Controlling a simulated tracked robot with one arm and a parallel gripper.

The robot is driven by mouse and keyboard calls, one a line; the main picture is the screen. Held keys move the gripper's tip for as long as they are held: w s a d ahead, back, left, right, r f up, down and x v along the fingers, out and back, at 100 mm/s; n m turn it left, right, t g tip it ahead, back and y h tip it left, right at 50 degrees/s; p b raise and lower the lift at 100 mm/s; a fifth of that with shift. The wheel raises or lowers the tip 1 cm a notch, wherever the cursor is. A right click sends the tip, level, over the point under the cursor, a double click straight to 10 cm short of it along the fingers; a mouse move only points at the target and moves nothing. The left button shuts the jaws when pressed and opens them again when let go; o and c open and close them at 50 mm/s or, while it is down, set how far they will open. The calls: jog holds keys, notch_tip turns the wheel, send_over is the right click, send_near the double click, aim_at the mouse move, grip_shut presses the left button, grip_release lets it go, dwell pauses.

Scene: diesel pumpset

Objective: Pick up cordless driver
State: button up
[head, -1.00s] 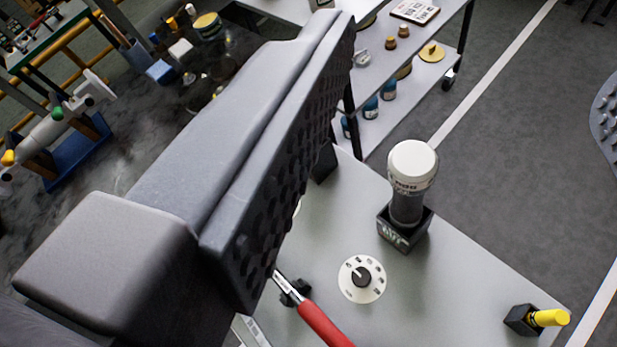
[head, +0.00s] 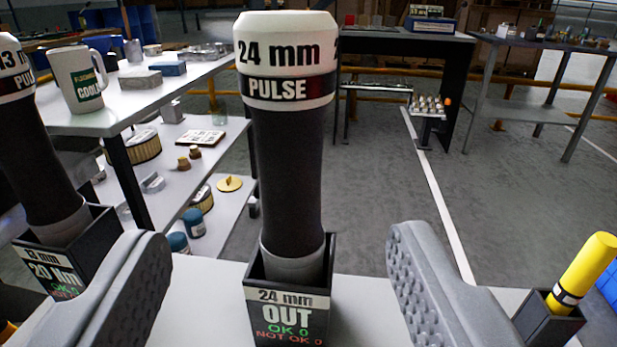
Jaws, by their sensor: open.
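An upright cordless driver (head: 290,170) stands in the middle, with a dark grip and a white cap marked "24 mm PULSE". Its base sits in a black holder (head: 288,312) labelled "24 mm OUT", with "OK 0" and "NOT OK 0". My gripper (head: 279,243) is open and empty, with one finger left and one right of the driver in the picture. There are gaps on both sides. A similar driver (head: 40,150), partly cut off by the left edge, stands in its own black holder (head: 60,265) behind my left finger.
A yellow-handled tool (head: 583,268) sits in a small black holder (head: 548,318) at the right. The light tabletop (head: 365,300) shows between. A shelf cart (head: 110,118) with a mug (head: 78,80) stands behind at left. Open floor lies behind at right.

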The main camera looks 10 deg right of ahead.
aim_at(288, 149)
jog(key=w, duration=0.4)
jog(key=w+d, duration=0.1)
jog(key=w, duration=0.1)
jog(key=shift+w+f+b, duration=0.15)
jog(key=shift+w+b, duration=0.1)
jog(key=shift+b, duration=0.1)
jog(key=shift+w+d+f+b, duration=0.1)
jog(key=shift+w+d+b, duration=0.1)
jog(key=shift+w, duration=0.35)
jog(key=shift+w+d+f+b, duration=0.1)
jog(key=shift+w+d, duration=0.1)
jog(key=shift+w, duration=0.35)
jog(key=shift+w+d+f, duration=0.1)
jog(key=shift+w+d, duration=0.05)
jog(key=shift+w, duration=1.5)
grip_shut()
notch_tip(288, 149, up, 18)
jog(key=p, duration=0.5)
jog(key=shift+p, duration=0.4)
